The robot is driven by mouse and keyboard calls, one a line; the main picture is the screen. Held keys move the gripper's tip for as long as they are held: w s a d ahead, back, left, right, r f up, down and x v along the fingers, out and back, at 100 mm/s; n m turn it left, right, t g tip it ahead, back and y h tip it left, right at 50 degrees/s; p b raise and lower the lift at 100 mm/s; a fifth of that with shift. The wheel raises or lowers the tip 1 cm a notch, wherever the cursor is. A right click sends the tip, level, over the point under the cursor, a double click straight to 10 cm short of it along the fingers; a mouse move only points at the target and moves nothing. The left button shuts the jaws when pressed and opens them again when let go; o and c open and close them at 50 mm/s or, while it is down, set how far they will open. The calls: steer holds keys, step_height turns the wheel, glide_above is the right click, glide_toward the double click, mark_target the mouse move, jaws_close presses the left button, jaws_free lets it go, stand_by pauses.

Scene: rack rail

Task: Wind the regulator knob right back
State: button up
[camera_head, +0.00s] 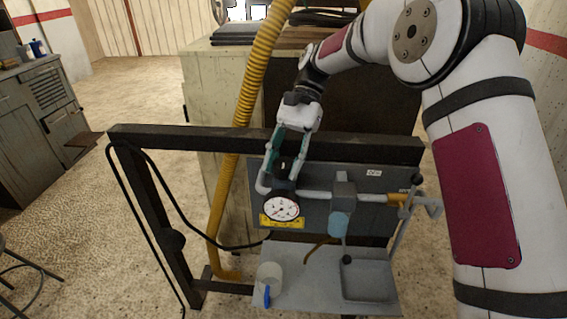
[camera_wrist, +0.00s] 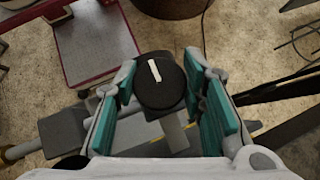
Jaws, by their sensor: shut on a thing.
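The regulator knob (camera_wrist: 160,82) is a round black cap with a white mark on top, seen in the wrist view between the fingers. My gripper (camera_wrist: 165,90) has teal-padded fingers on the knob's left and right sides and is shut on it. In the head view my gripper (camera_head: 284,165) reaches down from above, just behind the gauge. The round white gauge (camera_head: 282,207) faces the camera on the pipe.
A dark rail frame (camera_head: 240,137) carries the grey back panel (camera_head: 375,182). A clear cup with a blue handle (camera_head: 268,280) stands on the shelf below, beside a grey tray (camera_head: 368,280). A yellow hose (camera_head: 255,75) runs behind the rail. Open floor lies to the left.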

steer(key=shift+f, duration=0.1)
steer(key=o, duration=1.2)
steer(key=v, duration=0.7)
steer(key=shift+w+d+r, duration=0.1)
steer(key=shift+w+r, duration=0.05)
steer(key=shift+r, duration=0.05)
